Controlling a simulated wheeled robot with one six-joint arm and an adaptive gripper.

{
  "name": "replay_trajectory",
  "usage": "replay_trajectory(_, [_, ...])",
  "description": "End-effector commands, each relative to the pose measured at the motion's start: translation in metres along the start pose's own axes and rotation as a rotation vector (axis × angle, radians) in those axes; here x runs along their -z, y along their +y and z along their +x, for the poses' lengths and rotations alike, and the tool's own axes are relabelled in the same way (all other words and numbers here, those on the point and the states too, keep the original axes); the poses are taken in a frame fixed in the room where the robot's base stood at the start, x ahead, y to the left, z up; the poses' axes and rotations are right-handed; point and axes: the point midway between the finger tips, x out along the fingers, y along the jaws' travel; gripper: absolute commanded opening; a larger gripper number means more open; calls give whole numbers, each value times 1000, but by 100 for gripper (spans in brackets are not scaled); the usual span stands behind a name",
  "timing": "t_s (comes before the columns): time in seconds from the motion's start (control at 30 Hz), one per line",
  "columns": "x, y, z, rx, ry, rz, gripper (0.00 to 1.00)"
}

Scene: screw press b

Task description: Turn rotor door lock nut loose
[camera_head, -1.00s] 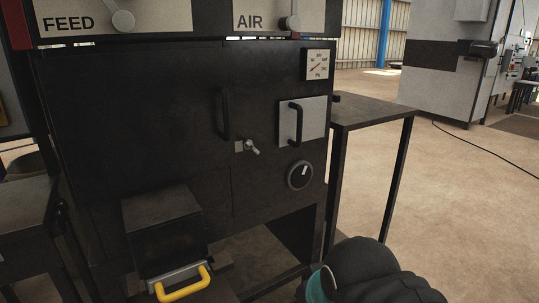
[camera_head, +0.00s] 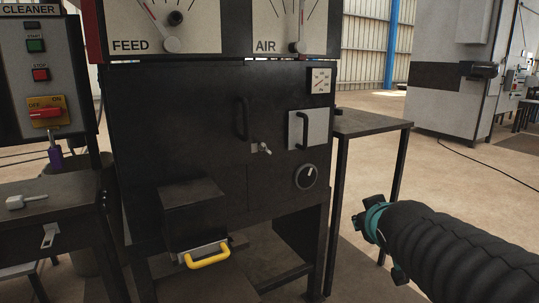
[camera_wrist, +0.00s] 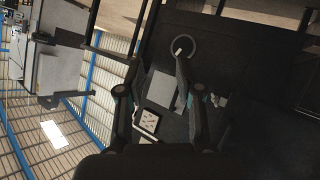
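The rotor door lock nut, a small silvery wing-shaped nut (camera_head: 265,149), sits at the right edge of the black rotor door (camera_head: 175,125), just below and right of its dark handle (camera_head: 242,119). It also shows small at the right in the wrist view (camera_wrist: 220,101), outside the fingers and partly dim. My gripper (camera_head: 372,238) is in front of the machine, lower right of the nut and well apart from it. In the wrist view my gripper (camera_wrist: 158,65) has its two fingers spread, with nothing held between them.
A grey plate with a black handle (camera_head: 306,130), a gauge (camera_head: 320,81) and a round dial (camera_head: 307,175) lie right of the nut. A yellow handle (camera_head: 208,257) juts out below. A side table (camera_head: 370,124) stands right, a cleaner control box (camera_head: 42,75) left. Floor at right is open.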

Motion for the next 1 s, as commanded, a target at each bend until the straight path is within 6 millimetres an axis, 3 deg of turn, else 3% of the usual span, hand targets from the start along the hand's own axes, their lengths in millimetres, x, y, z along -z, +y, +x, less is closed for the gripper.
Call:
replay_trajectory(0.03, [23,-2,22,4,74,-51,35])
replay_trajectory(0.2, [103,-28,74,73,356,-224,35])
replay_trajectory(0.33, [142,-62,99,163,539,-336,35])
replay_trajectory(0.57, [170,-108,117,294,725,-441,35])
replay_trajectory(0.77, [178,-120,123,322,759,-459,35])
replay_trajectory(1.0, [201,-136,149,322,759,-459,35])
